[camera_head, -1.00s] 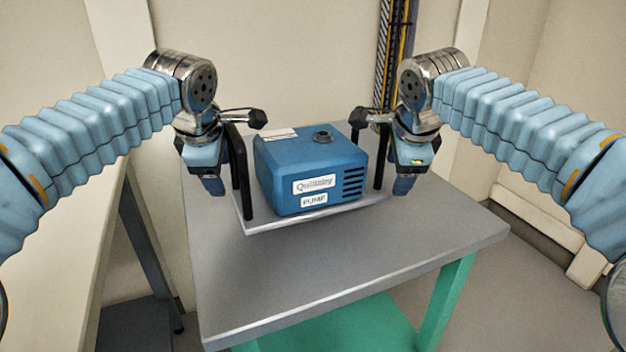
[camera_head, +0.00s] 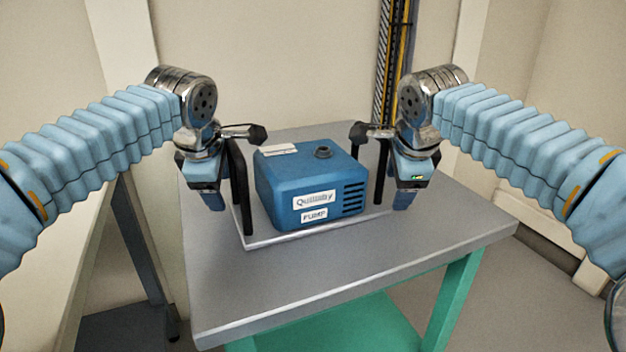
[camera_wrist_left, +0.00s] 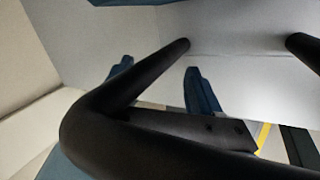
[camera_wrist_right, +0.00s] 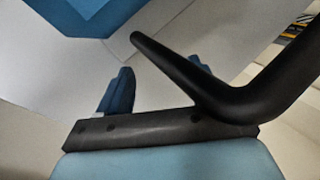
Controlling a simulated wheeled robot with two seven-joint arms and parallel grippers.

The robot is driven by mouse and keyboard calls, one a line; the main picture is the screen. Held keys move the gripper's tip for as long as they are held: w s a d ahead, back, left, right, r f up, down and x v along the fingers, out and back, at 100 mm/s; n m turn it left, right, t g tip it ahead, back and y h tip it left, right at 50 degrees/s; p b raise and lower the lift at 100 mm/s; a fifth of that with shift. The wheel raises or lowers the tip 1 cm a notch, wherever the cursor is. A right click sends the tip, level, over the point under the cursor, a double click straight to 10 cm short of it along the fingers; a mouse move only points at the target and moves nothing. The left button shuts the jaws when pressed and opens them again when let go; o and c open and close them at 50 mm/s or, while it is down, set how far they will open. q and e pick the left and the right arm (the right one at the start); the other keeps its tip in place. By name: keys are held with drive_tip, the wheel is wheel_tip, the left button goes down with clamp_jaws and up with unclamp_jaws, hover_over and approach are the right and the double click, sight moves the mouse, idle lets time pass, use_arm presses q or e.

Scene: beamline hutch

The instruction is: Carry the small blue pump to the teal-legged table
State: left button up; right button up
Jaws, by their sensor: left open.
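The small blue pump (camera_head: 300,182) sits on a thin pale tray (camera_head: 290,238) with black bar handles (camera_head: 243,192) at both sides. In the head view the tray appears to lie flat on the grey top of the teal-legged table (camera_head: 420,242). My left gripper (camera_head: 214,200) is at the left handle with its fingers apart; they show beyond the black bar in the left wrist view (camera_wrist_left: 160,80). My right gripper (camera_head: 404,198) is at the right handle, fingers also apart in the right wrist view (camera_wrist_right: 160,80). Contact with the handles is hard to tell.
The tabletop is bare in front and to the right of the tray. Another table (camera_head: 95,230) stands close on the left. A wall is behind, with a vertical cable run (camera_head: 392,65) at the back right.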

use_arm(q)
drive_tip(key=shift+o, duration=1.4)
drive_tip(key=shift+s+a, duration=0.15)
drive_tip(key=shift+a, duration=0.2)
use_arm(e)
drive_tip(key=shift+s+d+r, duration=0.1)
drive_tip(key=shift+d+r, duration=0.1)
drive_tip(key=shift+d, duration=0.1)
use_arm(q)
drive_tip(key=shift+o, duration=1)
drive_tip(key=shift+a, duration=0.15)
use_arm(e)
drive_tip(key=shift+d, duration=0.15)
use_arm(q)
drive_tip(key=shift+a+r, duration=0.1)
drive_tip(key=shift+a, duration=0.05)
use_arm(e)
drive_tip(key=o, duration=0.5)
drive_tip(key=shift+d, duration=0.15)
use_arm(q)
drive_tip(key=shift+r, duration=0.1)
